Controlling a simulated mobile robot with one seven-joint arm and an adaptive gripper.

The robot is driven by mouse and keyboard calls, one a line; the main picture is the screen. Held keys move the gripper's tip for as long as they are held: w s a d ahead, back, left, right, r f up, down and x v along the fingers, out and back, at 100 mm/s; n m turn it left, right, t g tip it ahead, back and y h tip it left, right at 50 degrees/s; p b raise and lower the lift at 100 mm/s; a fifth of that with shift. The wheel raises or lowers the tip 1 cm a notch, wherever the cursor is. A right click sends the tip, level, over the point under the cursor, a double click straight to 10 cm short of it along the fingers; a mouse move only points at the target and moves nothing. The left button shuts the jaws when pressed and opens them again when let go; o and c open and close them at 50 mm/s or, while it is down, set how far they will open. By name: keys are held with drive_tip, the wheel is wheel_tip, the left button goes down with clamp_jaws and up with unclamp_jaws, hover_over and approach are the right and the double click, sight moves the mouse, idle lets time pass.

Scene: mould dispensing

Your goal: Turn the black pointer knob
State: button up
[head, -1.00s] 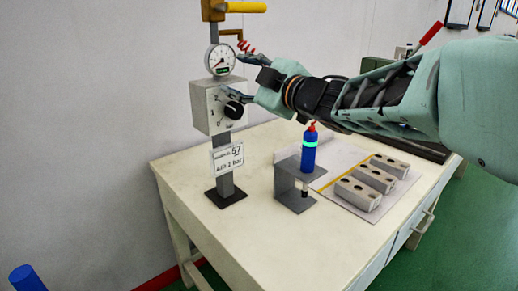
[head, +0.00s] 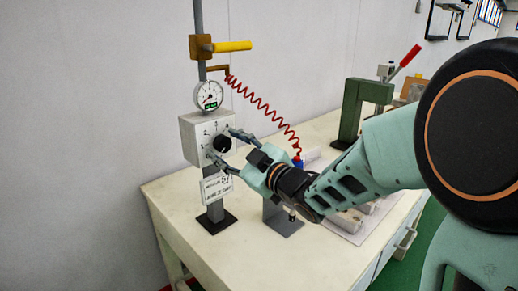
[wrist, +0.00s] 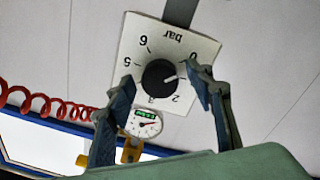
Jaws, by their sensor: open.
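The black pointer knob (head: 222,144) is on the front of a pale grey box on a post. In the wrist view the knob (wrist: 158,78) sits on a numbered dial, seen upside down. Its white mark points right, toward the right finger, which hides part of the scale. My gripper (head: 223,143) is open, with one finger above right and one below left of the knob in the head view. In the wrist view the fingers of my gripper (wrist: 160,74) stand on either side of the knob. Contact cannot be told.
A round gauge (head: 208,95) is above the box, and a label plate (head: 216,187) hangs below it. A red coiled hose (head: 265,108) runs down to a blue bottle (head: 298,163), mostly hidden by my arm. A green press (head: 362,105) stands behind.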

drive_tip(key=m+p, duration=0.1)
drive_tip(key=p, duration=0.1)
drive_tip(key=m+p, duration=0.3)
drive_tip(key=p, duration=0.2)
drive_tip(key=shift+r+m, duration=0.3)
drive_tip(key=v, duration=1)
drive_tip(key=shift+s+d+f+b, duration=0.2)
drive_tip(key=shift+s+d+b, duration=0.05)
drive_tip(key=shift+d+b, duration=0.05)
drive_tip(key=shift+a+f, duration=0.1)
